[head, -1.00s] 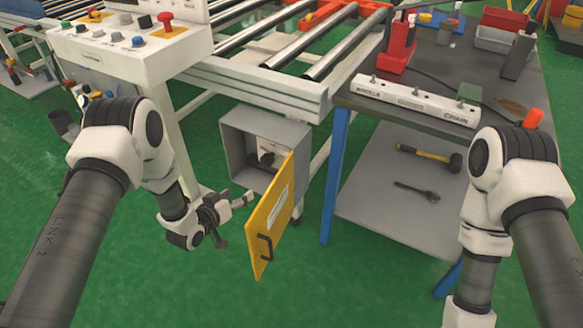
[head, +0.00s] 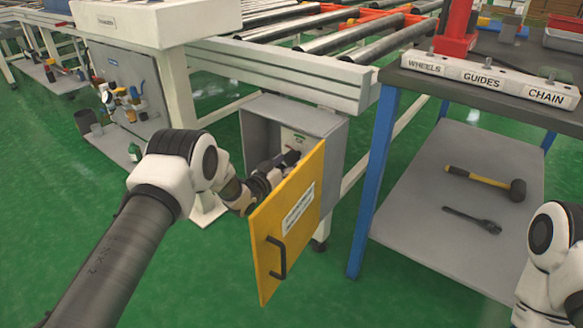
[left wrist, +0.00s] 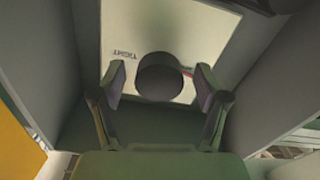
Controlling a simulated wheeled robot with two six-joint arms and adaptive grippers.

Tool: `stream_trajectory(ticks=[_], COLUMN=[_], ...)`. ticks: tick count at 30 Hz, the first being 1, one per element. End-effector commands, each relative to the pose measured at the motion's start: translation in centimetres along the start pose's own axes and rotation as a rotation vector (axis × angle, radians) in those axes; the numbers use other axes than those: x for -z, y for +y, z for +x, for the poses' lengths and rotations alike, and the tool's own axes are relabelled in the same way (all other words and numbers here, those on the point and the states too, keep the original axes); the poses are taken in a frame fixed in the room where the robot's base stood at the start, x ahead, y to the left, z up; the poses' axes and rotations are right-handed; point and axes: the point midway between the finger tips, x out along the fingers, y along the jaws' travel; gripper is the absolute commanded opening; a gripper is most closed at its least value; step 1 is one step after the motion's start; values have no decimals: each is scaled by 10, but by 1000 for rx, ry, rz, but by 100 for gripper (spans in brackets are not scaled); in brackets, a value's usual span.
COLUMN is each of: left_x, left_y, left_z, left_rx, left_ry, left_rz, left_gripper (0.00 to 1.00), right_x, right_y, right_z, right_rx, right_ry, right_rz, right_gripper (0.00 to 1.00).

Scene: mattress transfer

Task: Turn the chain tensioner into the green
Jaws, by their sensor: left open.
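The open grey box (head: 325,122) hangs under the conveyor, with its yellow door (head: 290,225) swung open. Inside it is a pale plate (head: 293,138) with a small green mark. In the left wrist view the tensioner's dark round knob (left wrist: 160,70) stands in front of the plate (left wrist: 215,30). Upside-down lettering, seemingly TIGHT, is left of the knob and a bit of red is at its right. My left gripper (left wrist: 160,88) is open, with one finger on each side of the knob; contact cannot be told. My right gripper is out of view.
The open door stands close to the right of my left forearm. A blue-legged bench (head: 375,180) with a label strip (head: 485,80) is at the right; a hammer (head: 485,182) and a wrench (head: 472,219) lie on its lower shelf. Green floor is clear in front.

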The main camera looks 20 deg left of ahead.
Motion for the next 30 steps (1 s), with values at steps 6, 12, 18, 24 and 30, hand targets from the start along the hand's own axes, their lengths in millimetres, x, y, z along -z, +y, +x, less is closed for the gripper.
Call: stream_trajectory(ticks=[6,12,18,24,30], left_x=[0,0,0,1,1], left_y=[0,0,0,0,0], left_z=[10,9,9,9,9], left_rx=[0,0,1,1,1], left_ry=[-1,-1,0,0,0], left_rz=[0,-1,0,12,73], left_gripper=[74,42,14,14,14], right_x=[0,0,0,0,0], right_y=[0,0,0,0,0], right_z=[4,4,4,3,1], right_rx=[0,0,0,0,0], right_ry=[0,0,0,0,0], right_rz=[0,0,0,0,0], right_gripper=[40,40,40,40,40])
